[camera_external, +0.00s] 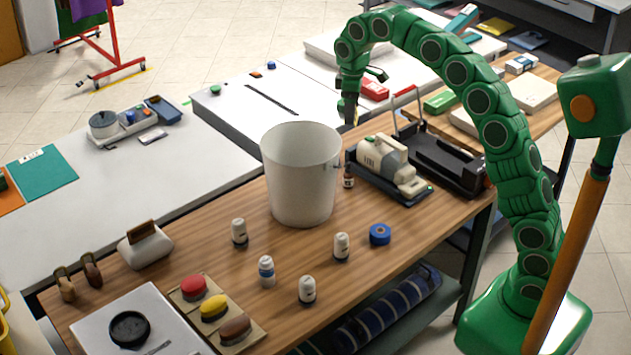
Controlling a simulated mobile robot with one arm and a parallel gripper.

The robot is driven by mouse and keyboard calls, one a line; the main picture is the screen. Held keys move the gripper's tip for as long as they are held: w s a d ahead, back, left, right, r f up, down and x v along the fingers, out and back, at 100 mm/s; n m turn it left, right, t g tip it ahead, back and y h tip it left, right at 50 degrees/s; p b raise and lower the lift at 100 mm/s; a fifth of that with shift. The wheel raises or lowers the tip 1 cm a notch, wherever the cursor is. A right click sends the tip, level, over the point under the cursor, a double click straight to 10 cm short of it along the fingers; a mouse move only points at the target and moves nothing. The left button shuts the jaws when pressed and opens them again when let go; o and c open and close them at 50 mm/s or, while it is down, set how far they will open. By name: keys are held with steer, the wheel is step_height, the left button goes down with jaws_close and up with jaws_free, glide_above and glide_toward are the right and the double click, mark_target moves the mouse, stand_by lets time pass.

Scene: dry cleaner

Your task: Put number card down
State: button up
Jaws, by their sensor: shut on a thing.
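My gripper (348,118) points down just behind and right of the white bucket (300,175), in front of the white counter. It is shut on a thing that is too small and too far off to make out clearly. I take it to be the number card, but no number shows. The lower end of the gripper is near the bucket's rim in the picture. I cannot tell how high it is above the surfaces.
The wooden table holds a handheld machine (388,165), a black tray-like device (440,160), several small bottles, a blue roll (380,234) and coloured brushes (213,307). The white counter (270,95) behind has free room. The bucket stands tall beside my gripper.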

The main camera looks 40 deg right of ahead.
mark_target(301, 138)
steer(key=shift+w+a+f+m, duration=0.2)
steer(key=shift+w+f+m, duration=0.25)
steer(key=shift+w+m, duration=0.25)
steer(key=w+a+f+m, duration=0.8)
steer(key=w+f+m, duration=0.3)
steer(key=f, duration=1.9)
steer(key=shift+s+a, duration=0.25)
steer(key=shift+f, duration=0.1)
steer(key=o, duration=0.7)
